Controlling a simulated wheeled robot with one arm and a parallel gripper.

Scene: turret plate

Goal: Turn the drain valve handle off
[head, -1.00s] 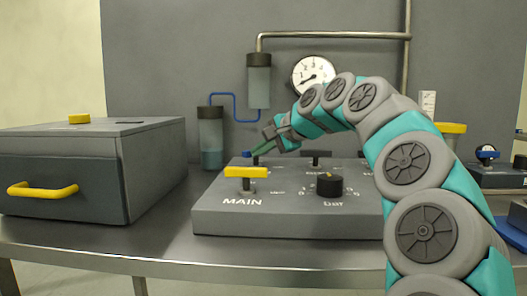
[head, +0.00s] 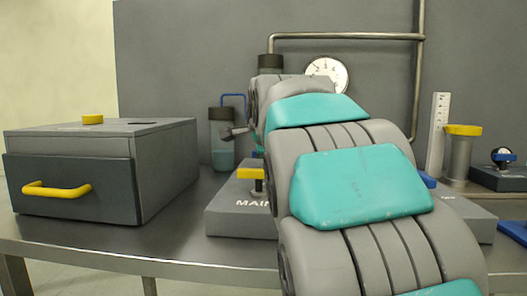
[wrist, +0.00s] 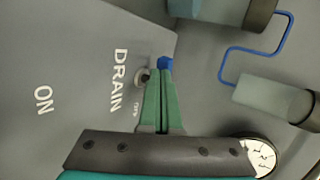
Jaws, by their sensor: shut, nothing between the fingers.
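The drain valve handle (wrist: 165,63) shows as a small blue end in the wrist view, beyond my fingertips, with a round grey piece beside it. The rest of the handle is hidden behind my fingers. The word DRAIN is printed on the grey panel (wrist: 75,75), with ON further left and small, partly hidden lettering near my fingers. My gripper (wrist: 159,74) has its two green fingers together and empty, with the tips at or very close to the handle. I cannot tell whether they touch. In the head view my arm hides most of the gripper and panel.
The yellow MAIN handle (head: 250,173) stands on the panel's front left. A grey box (head: 75,185) with a yellow drawer handle stands to the left. A gauge (head: 327,75), pipe (head: 345,36) and bottle (head: 222,140) are behind. Table space lies between box and panel.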

